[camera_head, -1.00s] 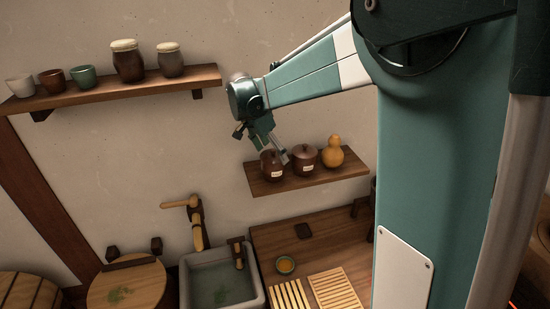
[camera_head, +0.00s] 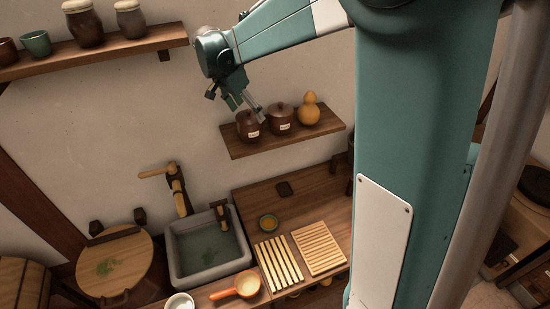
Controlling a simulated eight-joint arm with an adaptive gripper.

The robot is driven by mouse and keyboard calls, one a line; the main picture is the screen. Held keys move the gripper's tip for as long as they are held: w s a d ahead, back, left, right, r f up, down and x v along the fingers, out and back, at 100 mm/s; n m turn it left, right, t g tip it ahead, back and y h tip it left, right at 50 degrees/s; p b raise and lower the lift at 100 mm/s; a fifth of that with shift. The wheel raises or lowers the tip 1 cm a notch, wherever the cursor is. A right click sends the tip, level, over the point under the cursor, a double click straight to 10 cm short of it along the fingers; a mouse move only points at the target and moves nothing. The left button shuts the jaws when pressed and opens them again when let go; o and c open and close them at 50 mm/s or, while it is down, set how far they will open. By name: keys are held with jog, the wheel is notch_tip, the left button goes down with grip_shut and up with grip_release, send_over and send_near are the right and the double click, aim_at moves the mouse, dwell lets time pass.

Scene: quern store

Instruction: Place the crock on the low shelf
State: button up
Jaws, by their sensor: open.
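The low shelf (camera_head: 285,141) is a wooden board on the wall. Two dark brown lidded crocks with small white labels stand on it, a left crock (camera_head: 247,130) and a middle crock (camera_head: 281,120). Which one the task means I cannot tell. My gripper (camera_head: 248,108) is open, its fingers slanting down to the right, over the top of the left crock and partly hiding it. Whether the fingers touch it I cannot tell. The left crock sits upright on the shelf near its left end.
A yellow gourd (camera_head: 309,110) stands right of the crocks. The upper shelf (camera_head: 120,50) at left holds jars and cups.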

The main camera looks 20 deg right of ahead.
jog(key=s+r+n+t+y, duration=0.1)
jog(key=s+r+n, duration=0.35)
jog(key=s, duration=0.55)
jog(key=s+f+n+t+y, duration=0.1)
jog(key=s+n, duration=0.2)
jog(key=s, duration=0.6)
jog(key=s+a+f+n+t+y, duration=0.1)
jog(key=s+n+t, duration=0.1)
jog(key=s, duration=0.7)
jog(key=s+f+n+t+y, duration=0.1)
jog(key=s+n, duration=0.2)
jog(key=s, duration=0.6)
jog(key=shift+s+a+n+t, duration=0.15)
jog(key=shift+a+n+t, duration=0.05)
jog(key=shift+n+t, duration=0.15)
